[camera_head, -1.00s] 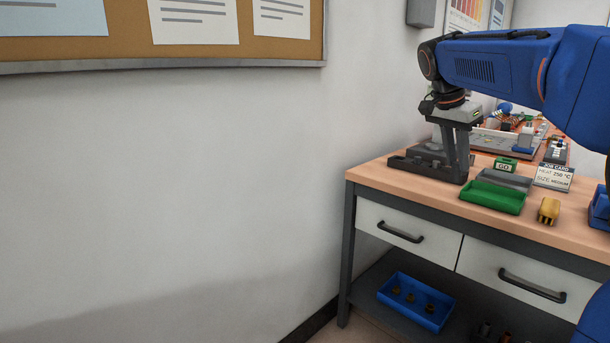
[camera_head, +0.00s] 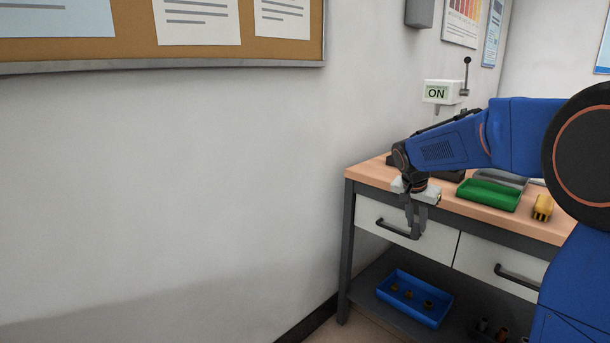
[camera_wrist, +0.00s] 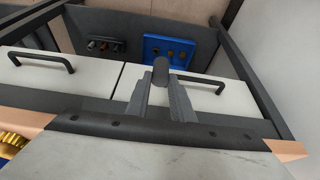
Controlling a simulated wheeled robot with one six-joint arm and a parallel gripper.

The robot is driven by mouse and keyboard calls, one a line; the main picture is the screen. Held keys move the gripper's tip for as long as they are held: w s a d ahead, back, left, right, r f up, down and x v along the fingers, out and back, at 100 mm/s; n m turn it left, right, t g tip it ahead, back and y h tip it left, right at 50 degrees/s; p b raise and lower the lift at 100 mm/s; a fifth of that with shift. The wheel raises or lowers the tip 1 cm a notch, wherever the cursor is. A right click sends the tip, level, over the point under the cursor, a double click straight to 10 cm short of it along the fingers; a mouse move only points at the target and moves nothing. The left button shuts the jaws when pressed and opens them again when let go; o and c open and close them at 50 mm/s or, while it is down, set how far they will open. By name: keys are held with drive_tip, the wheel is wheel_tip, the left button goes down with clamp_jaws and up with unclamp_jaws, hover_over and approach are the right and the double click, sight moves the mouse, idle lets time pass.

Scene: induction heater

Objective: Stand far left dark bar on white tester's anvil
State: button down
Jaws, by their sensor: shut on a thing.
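My gripper (camera_head: 415,222) hangs in front of the bench's front edge, by the left drawer. In the wrist view its fingers (camera_wrist: 161,92) are shut on a dark bar (camera_wrist: 161,69), a short round piece whose end shows between the fingertips. The bar cannot be made out in the head view. A white device (camera_head: 440,93) with an ON sign and a black-knobbed lever, seemingly the tester, rises behind my arm at the back of the bench. Its anvil is hidden behind my arm.
A green tray (camera_head: 488,196) and a yellow part (camera_head: 542,207) are on the bench. The dark tray at the bench's left is mostly hidden by my arm. A blue bin (camera_head: 414,298) with several small parts sits on the lower shelf. Drawer handles (camera_head: 397,230) stick out close to my gripper.

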drive_tip(key=w+a+f+n, duration=0.1)
drive_tip(key=w+f, duration=0.2)
drive_tip(key=f, duration=0.5)
drive_tip(key=w+a+f+n+y, duration=0.1)
drive_tip(key=w+a+f+n, duration=0.1)
drive_tip(key=f, duration=0.7)
drive_tip(key=w+a+f+n+t, duration=0.1)
drive_tip(key=w+f, duration=0.3)
drive_tip(key=f, duration=0.5)
drive_tip(key=shift+w+a+f+n+y, duration=0.2)
drive_tip(key=shift+w+a+n+y, duration=0.15)
drive_tip(key=shift+n, duration=0.35)
